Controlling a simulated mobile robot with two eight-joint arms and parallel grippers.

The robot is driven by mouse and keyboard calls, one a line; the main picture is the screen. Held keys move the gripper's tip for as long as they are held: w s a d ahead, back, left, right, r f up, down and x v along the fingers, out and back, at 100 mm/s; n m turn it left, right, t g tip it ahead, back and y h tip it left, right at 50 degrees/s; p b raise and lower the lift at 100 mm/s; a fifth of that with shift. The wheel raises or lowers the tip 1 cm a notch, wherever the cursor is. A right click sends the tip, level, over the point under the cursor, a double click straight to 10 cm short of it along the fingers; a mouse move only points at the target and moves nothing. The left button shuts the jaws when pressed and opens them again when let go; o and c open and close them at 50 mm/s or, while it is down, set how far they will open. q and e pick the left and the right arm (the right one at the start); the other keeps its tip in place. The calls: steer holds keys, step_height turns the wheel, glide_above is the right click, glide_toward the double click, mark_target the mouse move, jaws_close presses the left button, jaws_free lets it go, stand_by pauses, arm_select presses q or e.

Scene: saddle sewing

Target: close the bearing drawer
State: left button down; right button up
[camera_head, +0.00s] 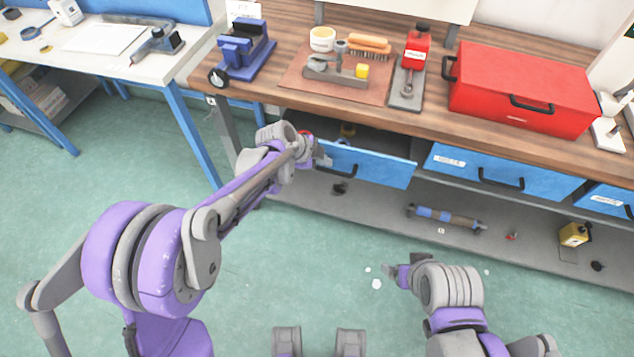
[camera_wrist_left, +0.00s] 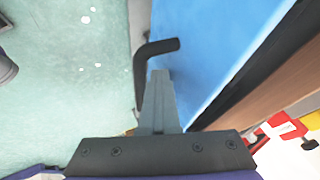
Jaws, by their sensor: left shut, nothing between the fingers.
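The bearing drawer is the blue drawer (camera_head: 372,168) under the left part of the wooden bench. In the left wrist view, the shut fingers (camera_wrist_left: 158,95) point at the blue front (camera_wrist_left: 215,50), beside the handle (camera_wrist_left: 142,75). Nothing is between them; I cannot tell if they touch the front. My right gripper (camera_head: 392,276) is low, over the floor; its fingers are unclear.
Another blue drawer (camera_head: 500,172), to the right, is shut. A red toolbox (camera_head: 525,85), a blue vise (camera_head: 243,50) and a brown mat (camera_head: 300,82) with tools are on the bench. The lower shelf (camera_head: 375,215) holds a roller (camera_head: 445,216) and a yellow can (camera_head: 573,235).

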arm_select(q)
steer(key=w, duration=0.3)
steer(key=w+d, duration=0.1)
steer(key=w, duration=0.2)
steer(key=w+d, duration=0.1)
steer(key=w, duration=0.2)
steer(key=shift+w+d+p, duration=0.2)
steer(key=shift+d+p, duration=0.05)
steer(key=shift+p, duration=0.05)
steer(key=shift+w+r, duration=0.1)
steer(key=shift+w, duration=0.05)
steer(key=shift+r, duration=0.1)
